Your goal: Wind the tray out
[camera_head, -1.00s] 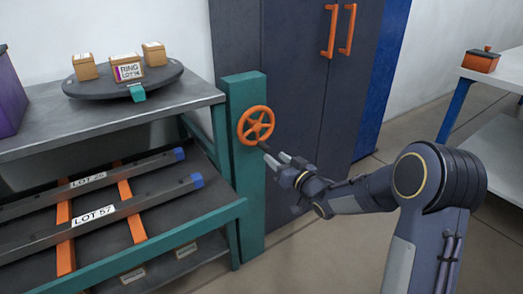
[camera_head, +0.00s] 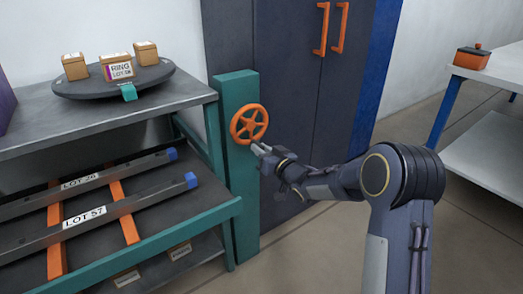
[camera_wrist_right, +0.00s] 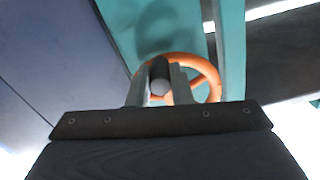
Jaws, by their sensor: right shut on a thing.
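An orange handwheel (camera_head: 249,108) sits on a teal post (camera_head: 237,190) at the right end of the shelf unit. My right gripper (camera_head: 259,149) is at the wheel's lower right edge. In the right wrist view its fingers (camera_wrist_right: 160,88) are shut on the wheel's dark round handle (camera_wrist_right: 160,78), with the orange rim behind. The lower rack level holds two long dark bars, labelled LOT 26 (camera_head: 90,183) and LOT 57 (camera_head: 105,215), over orange cross strips. I cannot tell which part is the tray. My left gripper is not in view.
A dark round turntable (camera_head: 85,88) with several small boxes (camera_head: 119,67) stands on the grey upper shelf (camera_head: 185,97). A dark cabinet (camera_head: 285,75) with orange handles rises behind the post. A white table (camera_head: 495,78) with an orange box (camera_head: 472,57) is at right.

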